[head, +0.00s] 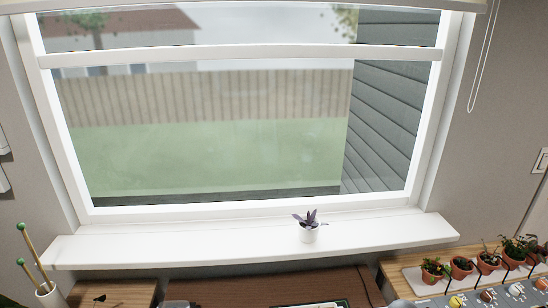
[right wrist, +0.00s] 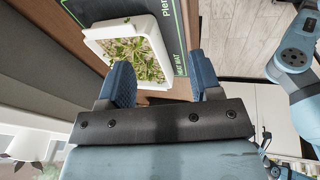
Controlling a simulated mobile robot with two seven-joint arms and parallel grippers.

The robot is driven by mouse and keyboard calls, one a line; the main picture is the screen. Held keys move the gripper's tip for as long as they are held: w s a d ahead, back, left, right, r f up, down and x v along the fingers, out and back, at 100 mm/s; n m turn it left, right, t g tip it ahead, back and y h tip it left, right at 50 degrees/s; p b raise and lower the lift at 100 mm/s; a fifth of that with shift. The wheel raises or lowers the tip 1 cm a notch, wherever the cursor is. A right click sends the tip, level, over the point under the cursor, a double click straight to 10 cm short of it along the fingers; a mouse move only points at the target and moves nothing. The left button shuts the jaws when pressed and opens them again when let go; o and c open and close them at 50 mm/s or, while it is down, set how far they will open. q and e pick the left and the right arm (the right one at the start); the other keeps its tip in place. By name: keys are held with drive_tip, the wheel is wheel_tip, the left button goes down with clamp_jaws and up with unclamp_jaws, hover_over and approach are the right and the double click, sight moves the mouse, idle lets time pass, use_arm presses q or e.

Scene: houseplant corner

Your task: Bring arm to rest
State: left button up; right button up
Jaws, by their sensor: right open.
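My right gripper (right wrist: 163,70) shows in the right wrist view. Its two blue fingers are wide apart, with nothing held between them. A white tray of green seedlings (right wrist: 94,34) lies beyond the fingers, mostly to the upper left of the gap. The left finger hides part of the tray. Neither gripper shows in the head view. My left gripper is in neither view.
The tray stands on a dark mat with green edging (right wrist: 180,12). In the head view, a white windowsill (head: 180,245) carries a small purple plant in a white pot (head: 308,236). Several terracotta pots (head: 461,268) stand at right; a cup with green-tipped sticks (head: 50,296) stands at left.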

drive_tip(key=s+a+f+m+t+y+p, duration=0.15)
drive_tip(key=s+a+m+t, duration=0.25)
drive_tip(key=s+a+m, duration=0.6)
drive_tip(key=s+d+r+m+t, duration=0.3)
drive_tip(key=s+m+t, duration=0.1)
drive_tip(key=s, duration=0.7)
drive_tip(key=shift+d+r+m+h+p, duration=0.2)
drive_tip(key=shift+m+h+p, duration=0.2)
drive_tip(key=shift+m, duration=0.2)
drive_tip(key=shift+f, duration=0.1)
drive_tip(key=shift+c, duration=1.3)
drive_tip(key=shift+a, duration=0.15)
drive_tip(key=shift+c, duration=0.2)
